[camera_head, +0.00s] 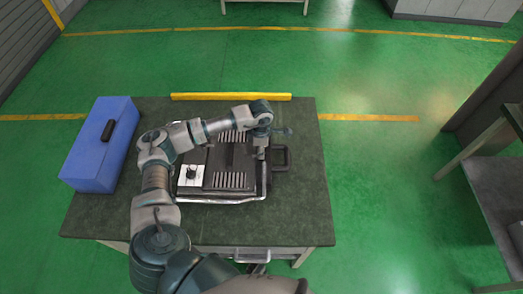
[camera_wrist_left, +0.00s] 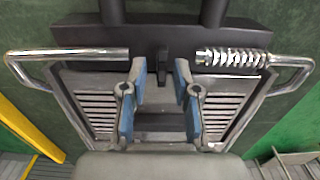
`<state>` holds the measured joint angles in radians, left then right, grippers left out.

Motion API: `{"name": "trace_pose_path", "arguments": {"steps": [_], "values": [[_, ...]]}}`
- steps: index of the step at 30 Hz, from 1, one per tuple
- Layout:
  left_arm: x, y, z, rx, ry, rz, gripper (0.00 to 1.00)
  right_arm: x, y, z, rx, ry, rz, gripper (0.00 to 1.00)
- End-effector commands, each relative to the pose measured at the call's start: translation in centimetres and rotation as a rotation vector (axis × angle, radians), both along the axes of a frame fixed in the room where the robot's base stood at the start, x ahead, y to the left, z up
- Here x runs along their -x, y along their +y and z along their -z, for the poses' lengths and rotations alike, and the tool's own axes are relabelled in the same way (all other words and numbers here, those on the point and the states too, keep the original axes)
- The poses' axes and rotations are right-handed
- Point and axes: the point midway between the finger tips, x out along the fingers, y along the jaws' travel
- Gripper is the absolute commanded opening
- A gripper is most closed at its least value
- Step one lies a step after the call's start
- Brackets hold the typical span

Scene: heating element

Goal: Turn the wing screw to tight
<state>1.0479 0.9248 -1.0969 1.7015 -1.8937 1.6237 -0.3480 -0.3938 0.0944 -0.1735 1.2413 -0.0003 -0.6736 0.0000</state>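The heating element (camera_head: 225,165) is a dark device with slotted vents and metal side rails, standing on the table. In the left wrist view its vented body (camera_wrist_left: 90,95) lies below the gripper. A small dark upright part that looks like the wing screw (camera_wrist_left: 163,58) shows between and just beyond my left fingers. My left gripper (camera_head: 262,150) points down at the device's right side. In the wrist view its two blue-padded fingers (camera_wrist_left: 160,88) are apart, with nothing clearly held between them. The wing screw is hidden in the head view. My right gripper is not in view.
The green-topped table (camera_head: 305,215) carries a blue toolbox (camera_head: 100,145) at the left and a yellow bar (camera_head: 230,97) along its back edge. A metal rail with a coil spring (camera_wrist_left: 232,58) lies beside the fingers. The table's right side is clear.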

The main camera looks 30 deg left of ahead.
Motion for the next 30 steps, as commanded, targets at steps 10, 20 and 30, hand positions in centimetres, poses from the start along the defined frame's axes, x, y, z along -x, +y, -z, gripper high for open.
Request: {"name": "trace_pose_path", "arguments": {"steps": [10,20,30], "values": [[0.0,-0.1,-0.3,0.002,0.001,0.0,0.35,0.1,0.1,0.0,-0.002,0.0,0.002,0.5],[-0.1,0.0,-6.7,0.001,-0.002,0.001,0.35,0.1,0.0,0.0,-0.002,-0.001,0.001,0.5],[-0.1,0.1,-11.5,0.003,0.002,0.0,0.35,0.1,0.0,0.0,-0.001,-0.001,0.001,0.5]]}}
